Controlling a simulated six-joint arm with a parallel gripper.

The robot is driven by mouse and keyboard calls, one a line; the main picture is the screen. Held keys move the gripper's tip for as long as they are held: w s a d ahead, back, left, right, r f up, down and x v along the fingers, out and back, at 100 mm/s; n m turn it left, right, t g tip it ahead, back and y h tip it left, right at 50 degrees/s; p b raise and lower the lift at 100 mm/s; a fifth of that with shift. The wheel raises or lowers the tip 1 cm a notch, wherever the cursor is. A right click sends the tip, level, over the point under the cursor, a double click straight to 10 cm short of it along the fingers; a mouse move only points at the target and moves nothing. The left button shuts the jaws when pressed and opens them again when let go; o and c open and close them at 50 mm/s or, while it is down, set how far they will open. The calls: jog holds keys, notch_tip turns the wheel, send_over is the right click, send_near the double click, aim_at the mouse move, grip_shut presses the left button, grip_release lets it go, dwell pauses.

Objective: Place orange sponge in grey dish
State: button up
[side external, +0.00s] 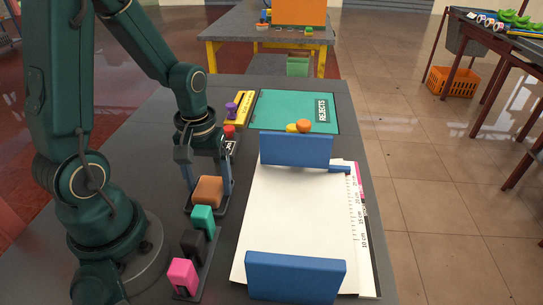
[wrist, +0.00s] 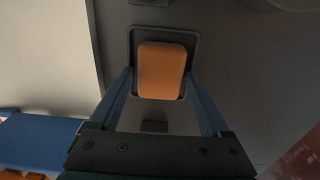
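The orange sponge (side external: 208,190) is a rounded brown-orange block over the small grey dish (side external: 210,211) beside my arm. In the wrist view the sponge (wrist: 162,70) lies within the outline of the dish, whose dark rim (wrist: 193,42) shows around it. My gripper (side external: 207,186) points down with one finger on each side of the sponge. In the wrist view the fingers of my gripper (wrist: 160,85) are spread, with what looks like a narrow gap to the sponge. Whether the sponge rests fully on the dish floor is hard to tell.
A green REJECTS mat (side external: 285,108) lies behind.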

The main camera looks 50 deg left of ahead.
aim_at(209, 184)
jog(key=shift+o, duration=0.3)
notch_tip(209, 184, up, 11)
jog(key=s+d+r+m+t, duration=0.3)
jog(key=d+m+t, duration=0.2)
jog(key=d+m, duration=0.3)
jog(key=shift+r+m+t, duration=0.2)
jog(key=shift+m+t, duration=0.1)
jog(key=shift+m, duration=0.2)
